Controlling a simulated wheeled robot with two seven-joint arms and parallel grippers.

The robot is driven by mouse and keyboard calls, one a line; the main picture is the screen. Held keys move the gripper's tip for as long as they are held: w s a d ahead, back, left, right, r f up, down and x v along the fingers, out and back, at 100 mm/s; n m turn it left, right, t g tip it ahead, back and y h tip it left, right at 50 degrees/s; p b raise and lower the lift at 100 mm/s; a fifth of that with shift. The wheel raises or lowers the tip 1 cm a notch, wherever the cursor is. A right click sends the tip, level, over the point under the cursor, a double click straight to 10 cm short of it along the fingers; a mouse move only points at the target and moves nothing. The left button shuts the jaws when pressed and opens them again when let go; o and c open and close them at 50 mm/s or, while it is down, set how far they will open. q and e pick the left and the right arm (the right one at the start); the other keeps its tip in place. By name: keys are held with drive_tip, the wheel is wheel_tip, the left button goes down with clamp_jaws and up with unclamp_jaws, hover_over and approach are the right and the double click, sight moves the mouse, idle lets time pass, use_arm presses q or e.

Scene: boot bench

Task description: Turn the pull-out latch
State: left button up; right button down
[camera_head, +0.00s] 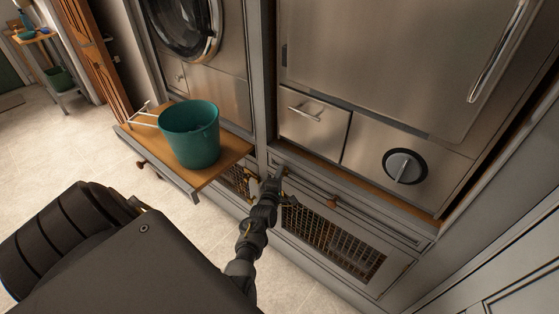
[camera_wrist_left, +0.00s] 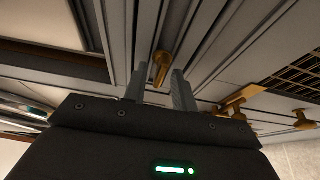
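A small brass latch (camera_wrist_left: 162,67), a short elongated piece, shows in the left wrist view on a grey cabinet front. My left gripper (camera_wrist_left: 159,85) is open, its two fingers apart, with the latch showing in the gap between them just past the tips. I cannot tell whether either finger touches it. In the head view my left gripper (camera_head: 274,181) is at the left end of the closed grey pull-out front (camera_head: 345,208), next to a small brass piece (camera_head: 285,171). My right gripper is not in view.
A teal bucket (camera_head: 190,136) stands on an extended wooden pull-out board (camera_head: 229,156) left of my gripper. A brass knob (camera_head: 331,202) and a mesh panel (camera_head: 333,240) are close on the right. Appliances stand above. The tiled floor (camera_head: 297,279) is clear.

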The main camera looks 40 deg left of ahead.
use_arm(q)
drive_tip(key=p+v, duration=0.5)
drive_tip(key=v, duration=0.6)
drive_tip(key=shift+a, duration=0.1)
idle(0.5)
